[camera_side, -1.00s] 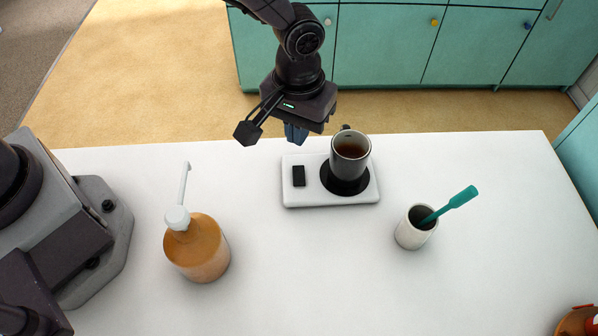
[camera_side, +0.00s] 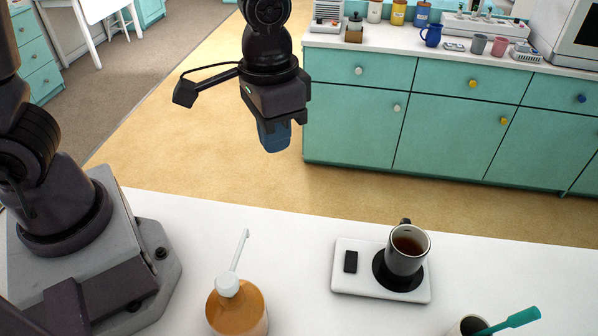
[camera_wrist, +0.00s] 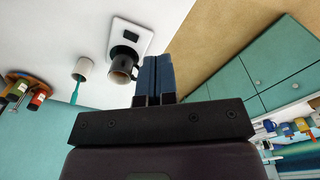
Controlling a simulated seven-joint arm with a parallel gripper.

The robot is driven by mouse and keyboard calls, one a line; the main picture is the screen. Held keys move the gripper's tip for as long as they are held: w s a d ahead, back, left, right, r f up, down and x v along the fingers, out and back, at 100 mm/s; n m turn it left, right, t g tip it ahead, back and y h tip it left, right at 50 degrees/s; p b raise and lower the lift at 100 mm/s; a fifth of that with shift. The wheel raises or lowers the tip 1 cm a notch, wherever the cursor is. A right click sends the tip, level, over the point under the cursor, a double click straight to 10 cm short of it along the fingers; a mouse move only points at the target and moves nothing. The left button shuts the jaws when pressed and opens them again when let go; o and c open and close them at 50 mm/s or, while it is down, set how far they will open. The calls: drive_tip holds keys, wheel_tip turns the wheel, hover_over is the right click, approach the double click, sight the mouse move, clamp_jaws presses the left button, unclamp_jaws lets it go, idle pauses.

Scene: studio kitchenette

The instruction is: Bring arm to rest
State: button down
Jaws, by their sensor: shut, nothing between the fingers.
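My gripper (camera_side: 275,147) hangs in the air near the far edge of the white table, left of the mug in the side view. Its blue fingers are shut with nothing between them; they also show in the wrist view (camera_wrist: 158,60). A dark mug (camera_side: 407,252) of brown liquid stands upright on the black round plate of a white warmer (camera_side: 345,286). In the wrist view the mug (camera_wrist: 121,70) and warmer (camera_wrist: 131,28) appear beside the fingers, apart from them.
An orange pump bottle (camera_side: 238,310) stands left of the warmer. A white cup (camera_side: 467,326) holding a teal-handled tool (camera_side: 515,319) stands to its right, partly cut off. Teal cabinets (camera_side: 355,110) with a cluttered counter stand beyond the tan floor. A rack of bottles (camera_wrist: 28,90) shows in the wrist view.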

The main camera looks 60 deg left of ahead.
drive_tip(key=s+a+r+n+t, duration=0.1)
drive_tip(key=s+a+r+t, duration=0.4)
drive_tip(key=s+a+r, duration=0.4)
wheel_tip(320, 180, up, 2)
drive_tip(key=shift+s+a+r+n, duration=0.2)
drive_tip(key=shift+s+a+n, duration=0.15)
drive_tip(key=shift+a, duration=0.25)
drive_tip(key=w+d+f+m+g, duration=0.2)
drive_tip(key=w+d+f+m, duration=0.6)
drive_tip(key=d+m, duration=0.3)
drive_tip(key=w+d+f+m+g+y, duration=0.1)
drive_tip(key=w+d+f+m, duration=0.7)
drive_tip(key=m, duration=0.8)
drive_tip(key=d+f+g, duration=0.1)
drive_tip(key=d+f, duration=0.1)
drive_tip(key=d, duration=0.1)
drive_tip(key=shift+w+f, duration=0.2)
drive_tip(key=shift+w, duration=0.05)
